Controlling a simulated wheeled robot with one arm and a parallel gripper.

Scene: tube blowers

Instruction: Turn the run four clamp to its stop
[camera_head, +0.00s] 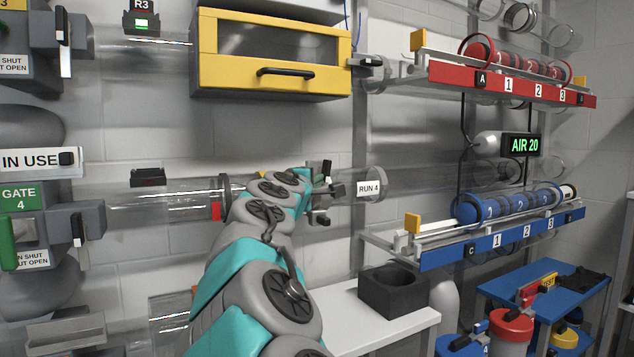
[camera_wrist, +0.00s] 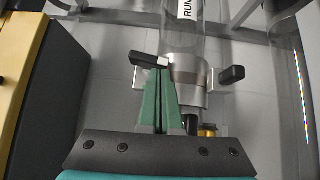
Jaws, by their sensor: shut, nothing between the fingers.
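The run four clamp is a metal collar (camera_wrist: 187,82) around the clear tube in the wrist view, with a black-ended lever (camera_wrist: 148,60) on its left and a black knob (camera_wrist: 232,74) on its right. In the head view parts of the clamp (camera_head: 337,189) show beside my wrist, left of the RUN 4 label (camera_head: 369,188). My gripper (camera_wrist: 162,72) is shut and empty. Its green fingertips are close beside the left lever and the collar; I cannot tell whether they touch. The arm hides much of the clamp in the head view.
The yellow-framed box (camera_head: 275,55) hangs above my arm and also borders the wrist view's left (camera_wrist: 22,60). A white shelf (camera_head: 375,322) with a black holder (camera_head: 393,287) is below right. Red (camera_head: 510,88) and blue (camera_head: 500,243) racks are at right.

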